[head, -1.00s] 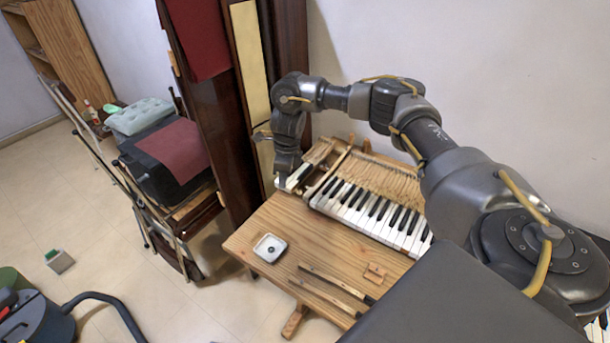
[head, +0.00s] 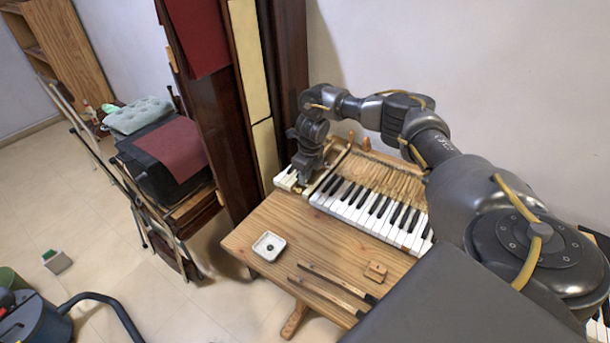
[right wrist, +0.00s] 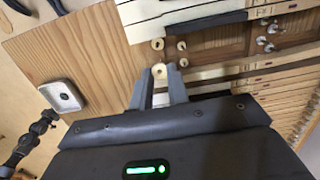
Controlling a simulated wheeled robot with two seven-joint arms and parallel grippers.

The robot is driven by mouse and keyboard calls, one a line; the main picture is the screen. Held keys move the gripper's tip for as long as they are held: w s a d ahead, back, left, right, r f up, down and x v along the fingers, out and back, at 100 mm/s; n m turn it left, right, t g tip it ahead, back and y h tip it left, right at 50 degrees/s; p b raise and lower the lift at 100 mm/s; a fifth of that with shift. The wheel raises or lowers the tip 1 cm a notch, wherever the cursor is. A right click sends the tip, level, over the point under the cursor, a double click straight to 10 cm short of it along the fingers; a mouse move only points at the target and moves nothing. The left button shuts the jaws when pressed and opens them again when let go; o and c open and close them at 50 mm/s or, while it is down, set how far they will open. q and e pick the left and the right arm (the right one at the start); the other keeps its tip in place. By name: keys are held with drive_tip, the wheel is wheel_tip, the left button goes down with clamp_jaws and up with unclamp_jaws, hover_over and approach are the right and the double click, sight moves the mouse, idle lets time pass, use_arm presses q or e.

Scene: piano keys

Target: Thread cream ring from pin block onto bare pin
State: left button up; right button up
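My right gripper (right wrist: 160,71) has its two fingers a short gap apart. A small cream ring (right wrist: 171,67) shows at the fingertips, and the fingers appear closed on it. Short pins with pale washers (right wrist: 181,45) stand on the dark wooden rail just beyond the fingertips. Which of them is bare is too small to tell. In the head view my right gripper is over the left end of the keyboard (head: 372,212), its tips hidden by the wrist. A small wooden block (head: 375,271) lies on the table front. My left gripper is not in view.
The wooden table (head: 285,215) carries a square white dish (head: 269,246) and two long thin strips (head: 335,287). Pale keys lie at the left end, close to the gripper. A tall dark cabinet (head: 205,120) stands behind the table's left end.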

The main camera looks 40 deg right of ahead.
drive_tip(key=shift+f+b, duration=0.8)
drive_tip(key=shift+f, duration=0.65)
drive_tip(key=shift+s, duration=0.1)
idle(0.4)
drive_tip(key=shift+f+b, duration=0.5)
drive_tip(key=shift+f, duration=0.4)
idle(0.6)
drive_tip(key=shift+o, duration=1.2)
drive_tip(key=shift+r, duration=0.15)
drive_tip(key=shift+r+p, duration=0.9)
drive_tip(key=shift+r, duration=0.15)
